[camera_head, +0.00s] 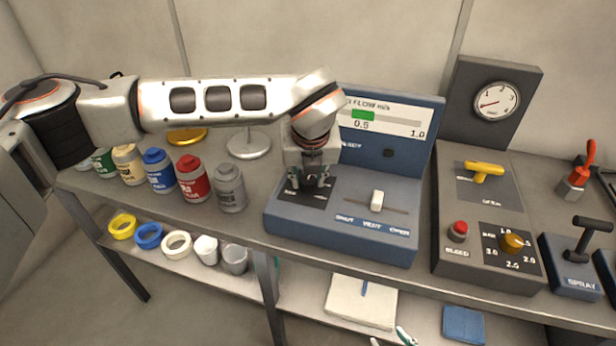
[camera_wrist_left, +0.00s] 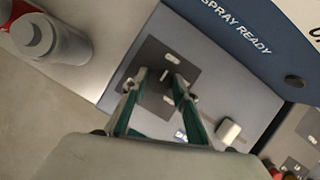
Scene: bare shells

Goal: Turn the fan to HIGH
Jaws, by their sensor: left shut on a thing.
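A blue console (camera_head: 340,222) stands on the bench, with a dark square plate (camera_head: 308,196) at its left. My left gripper (camera_head: 312,182) points down over this plate. In the left wrist view its fingertips (camera_wrist_left: 164,76) are shut on a small control on the dark plate (camera_wrist_left: 186,68), likely the fan switch. A white slider (camera_head: 376,199) sits to the right on the same console, over the words SHUT, VENT and OPEN. My right gripper is in neither view.
The console's upright panel (camera_head: 408,155) shows a green bar at 0.5. Several bottles, including a grey one (camera_head: 229,188), stand left of the console. A gauge panel (camera_head: 470,130) with a yellow handle (camera_head: 483,171), red button (camera_head: 458,231) and orange knob (camera_head: 512,243) stands right.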

